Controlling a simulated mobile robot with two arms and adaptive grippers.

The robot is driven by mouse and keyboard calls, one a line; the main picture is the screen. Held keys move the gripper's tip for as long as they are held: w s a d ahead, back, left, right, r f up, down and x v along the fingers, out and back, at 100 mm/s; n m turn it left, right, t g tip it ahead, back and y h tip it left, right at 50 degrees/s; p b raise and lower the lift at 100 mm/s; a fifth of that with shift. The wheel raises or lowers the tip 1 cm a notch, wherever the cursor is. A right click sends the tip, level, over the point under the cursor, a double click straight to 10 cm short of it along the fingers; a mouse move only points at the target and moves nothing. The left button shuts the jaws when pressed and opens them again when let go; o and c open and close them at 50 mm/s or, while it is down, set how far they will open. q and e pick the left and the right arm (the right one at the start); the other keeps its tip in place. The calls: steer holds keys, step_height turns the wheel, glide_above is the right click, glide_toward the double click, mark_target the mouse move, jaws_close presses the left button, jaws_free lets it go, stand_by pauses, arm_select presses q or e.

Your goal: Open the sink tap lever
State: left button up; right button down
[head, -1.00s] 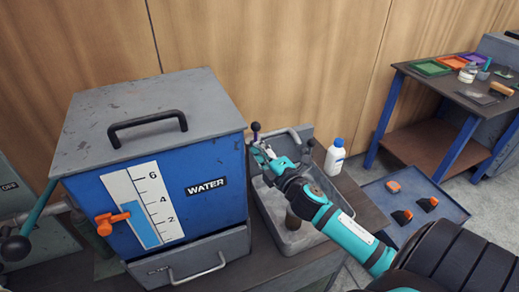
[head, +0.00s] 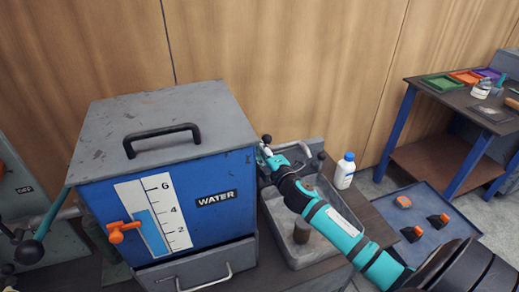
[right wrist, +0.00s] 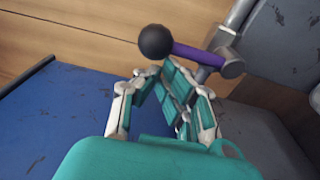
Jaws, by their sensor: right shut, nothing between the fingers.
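The tap lever is a purple rod (right wrist: 197,53) with a black ball end (right wrist: 155,42), joined to a grey metal pivot in the right wrist view. In the head view its dark ball (head: 267,139) shows at the back of the grey sink (head: 285,252), beside the water tank. My right gripper (head: 264,153) is just below the ball. In the right wrist view its fingers (right wrist: 153,76) are shut and empty, with their tips close under the ball and rod. I cannot tell whether they touch. My left gripper is not in view.
The blue WATER tank (head: 215,222) stands close left of my right gripper. A second dark knob (head: 320,156) shows behind my arm. A blue tray (head: 450,258) lies at the right.

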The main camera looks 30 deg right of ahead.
steer(key=shift+s+d+r+m, duration=0.1)
steer(key=shift+d+r+m, duration=0.1)
steer(key=shift+d+m, duration=0.45)
steer(key=m, duration=0.1)
steer(key=d+m, duration=0.1)
steer(key=shift+s+d+r+m, duration=0.1)
steer(key=shift+s+r+m, duration=0.1)
steer(key=shift+m, duration=0.15)
steer(key=s+d+f+m+h, duration=0.1)
steer(key=d+f+m, duration=0.1)
steer(key=m, duration=0.6)
steer(key=d+f+m+t+h, duration=0.1)
steer(key=d+f+m+h, duration=0.1)
steer(key=d+m, duration=0.3)
steer(key=shift+s+f+m, duration=0.3)
steer(key=shift+s+m, duration=0.1)
steer(key=shift+m, duration=1)
steer(key=shift+d, duration=0.1)
